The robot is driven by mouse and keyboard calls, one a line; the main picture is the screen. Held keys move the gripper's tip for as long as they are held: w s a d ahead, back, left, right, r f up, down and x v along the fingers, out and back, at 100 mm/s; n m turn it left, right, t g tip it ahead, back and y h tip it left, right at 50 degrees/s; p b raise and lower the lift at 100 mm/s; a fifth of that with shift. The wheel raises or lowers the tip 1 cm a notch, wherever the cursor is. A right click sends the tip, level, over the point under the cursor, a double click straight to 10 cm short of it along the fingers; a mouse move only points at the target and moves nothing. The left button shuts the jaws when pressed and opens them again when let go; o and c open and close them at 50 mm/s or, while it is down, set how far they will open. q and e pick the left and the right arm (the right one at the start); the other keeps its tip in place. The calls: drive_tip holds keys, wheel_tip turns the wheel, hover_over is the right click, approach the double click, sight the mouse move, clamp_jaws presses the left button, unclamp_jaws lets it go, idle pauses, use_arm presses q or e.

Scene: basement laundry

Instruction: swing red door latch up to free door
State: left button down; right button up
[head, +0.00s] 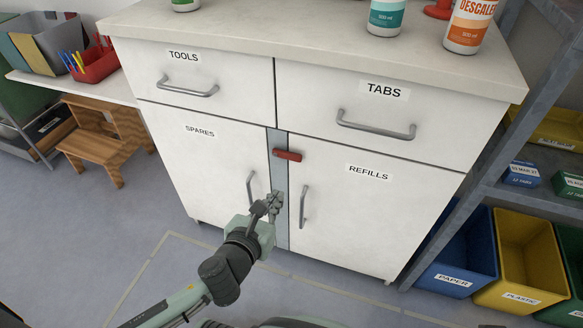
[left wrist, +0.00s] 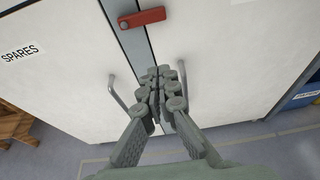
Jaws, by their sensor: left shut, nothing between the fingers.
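The red door latch (head: 287,155) lies roughly horizontal across the grey strip (head: 281,220) between the SPARES door (head: 205,165) and the REFILLS door (head: 345,220). Both doors look closed. The latch also shows near the top of the left wrist view (left wrist: 142,18), its right end reaching over the door seam. My left gripper (head: 273,200) is shut and empty, below the latch and in front of the strip, between the two door handles. In the left wrist view its fingertips (left wrist: 157,82) are together, apart from the latch. My right gripper is not in view.
Vertical handles flank the strip, on the SPARES door (head: 251,188) and the REFILLS door (head: 304,206). Drawers marked TOOLS and TABS sit above with bar handles. Bottles stand on the counter (head: 300,38). A wooden stool (head: 100,145) is at left; sorting bins (head: 450,262) are at right.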

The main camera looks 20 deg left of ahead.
sight(294, 165)
use_arm(q)
drive_tip(key=shift+w, duration=0.1)
drive_tip(key=b+x, duration=0.1)
drive_tip(key=x, duration=0.9)
wheel_tip(294, 165, up, 3)
drive_tip(key=shift+f+p, duration=0.1)
drive_tip(key=shift+p, duration=0.35)
drive_tip(key=shift+r, duration=0.6)
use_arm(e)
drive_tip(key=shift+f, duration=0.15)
use_arm(q)
drive_tip(key=shift+r+p, duration=0.1)
drive_tip(key=shift+p, duration=0.2)
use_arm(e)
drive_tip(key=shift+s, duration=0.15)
